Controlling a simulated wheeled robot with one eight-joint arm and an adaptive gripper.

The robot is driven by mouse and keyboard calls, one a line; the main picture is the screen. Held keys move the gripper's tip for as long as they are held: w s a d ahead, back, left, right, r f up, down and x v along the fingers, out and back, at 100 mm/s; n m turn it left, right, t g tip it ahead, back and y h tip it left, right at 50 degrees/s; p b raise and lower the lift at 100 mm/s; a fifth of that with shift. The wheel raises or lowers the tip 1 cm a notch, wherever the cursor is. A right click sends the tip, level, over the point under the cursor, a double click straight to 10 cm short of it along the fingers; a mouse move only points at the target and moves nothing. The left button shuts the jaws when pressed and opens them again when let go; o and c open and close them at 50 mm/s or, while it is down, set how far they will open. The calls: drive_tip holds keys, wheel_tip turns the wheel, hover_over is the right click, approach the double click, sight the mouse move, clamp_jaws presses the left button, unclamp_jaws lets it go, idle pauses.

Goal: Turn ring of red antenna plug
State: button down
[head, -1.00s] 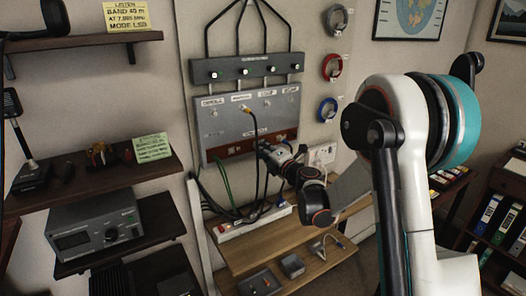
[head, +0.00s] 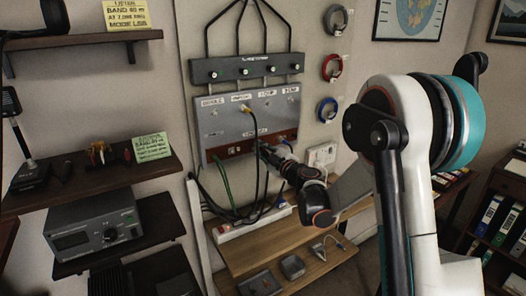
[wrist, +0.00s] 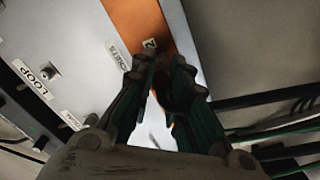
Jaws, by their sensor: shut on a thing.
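The grey antenna panel (head: 213,125) hangs on the wall in the head view, with a reddish-brown strip (head: 240,148) along its lower edge. The strip looks orange in the wrist view (wrist: 137,22). My gripper (head: 266,152) is at the right part of this strip. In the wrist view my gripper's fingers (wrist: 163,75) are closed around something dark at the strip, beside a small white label. The red antenna plug and its ring are mostly hidden between the fingers, so its colour and turn cannot be made out.
A dark switch bar (head: 235,71) with several knobs is above the panel. Black and green cables hang below it, left of my gripper, to a power strip (head: 240,228). A wall socket (head: 321,155) is to the right. A wooden bench (head: 240,258) lies below.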

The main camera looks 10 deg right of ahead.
drive_tip(key=m, duration=1.2)
drive_tip(key=shift+m, duration=0.3)
idle(0.4)
drive_tip(key=c, duration=1.5)
unclamp_jaws()
drive_tip(key=shift+s, duration=0.15)
drive_tip(key=v, duration=1.1)
drive_tip(key=shift+s+d, duration=0.2)
drive_tip(key=shift+s, duration=0.15)
